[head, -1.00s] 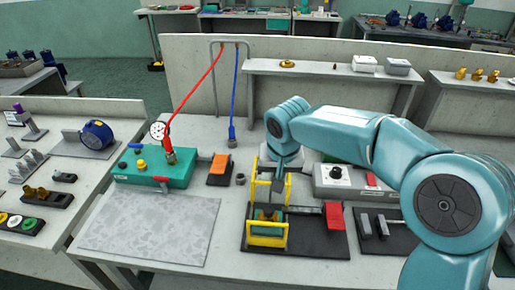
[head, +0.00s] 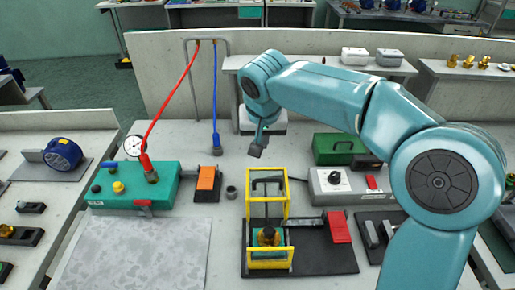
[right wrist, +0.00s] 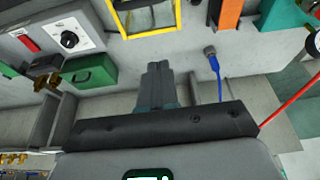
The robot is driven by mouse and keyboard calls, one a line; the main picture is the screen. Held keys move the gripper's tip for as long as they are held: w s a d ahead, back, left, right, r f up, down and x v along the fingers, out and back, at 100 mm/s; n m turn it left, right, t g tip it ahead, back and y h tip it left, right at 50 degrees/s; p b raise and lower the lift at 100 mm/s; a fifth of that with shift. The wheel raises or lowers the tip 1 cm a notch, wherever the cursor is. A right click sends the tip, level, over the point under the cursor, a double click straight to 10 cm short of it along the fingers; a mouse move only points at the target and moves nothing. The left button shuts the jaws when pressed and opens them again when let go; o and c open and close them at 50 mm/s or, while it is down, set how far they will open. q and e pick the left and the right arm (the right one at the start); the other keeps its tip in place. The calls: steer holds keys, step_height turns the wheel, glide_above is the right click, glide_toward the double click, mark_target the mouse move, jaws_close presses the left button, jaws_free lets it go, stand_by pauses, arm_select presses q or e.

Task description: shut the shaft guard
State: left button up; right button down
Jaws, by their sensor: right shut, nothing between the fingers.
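The shaft guard (head: 287,207) is a yellow frame in the middle of the bench in the head view. Its tall part stands upright, raised above a black base plate (head: 325,261). A lower yellow frame (head: 270,264) at the front surrounds a dark and brass-coloured part (head: 268,237). My right gripper (head: 257,151) is shut and empty, behind and above the guard's top bar, apart from it. In the right wrist view its fingertips (right wrist: 157,68) point at bare bench, with part of the yellow frame (right wrist: 150,32) near the top edge. My left gripper is not in view.
A red block (head: 339,228) is on the black plate's right side. A grey control box (head: 340,186) and green case (head: 336,148) stand right of the guard. A teal unit (head: 137,186) with a red hose (head: 168,105) and an orange block (head: 207,184) are left. A speckled mat (head: 135,250) lies clear.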

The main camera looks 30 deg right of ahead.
glide_above(263, 186)
steer(key=w+d, duration=0.2)
steer(key=w, duration=0.2)
step_height(263, 186, down, 8)
steer(key=shift+s+d+f, duration=0.1)
steer(key=shift+f, duration=0.15)
steer(key=s+a, duration=0.2)
steer(key=s, duration=0.1)
steer(key=shift+s, duration=0.3)
steer(key=shift+f, duration=0.2)
steer(key=shift+a, duration=0.1)
steer(key=shift+r, duration=0.1)
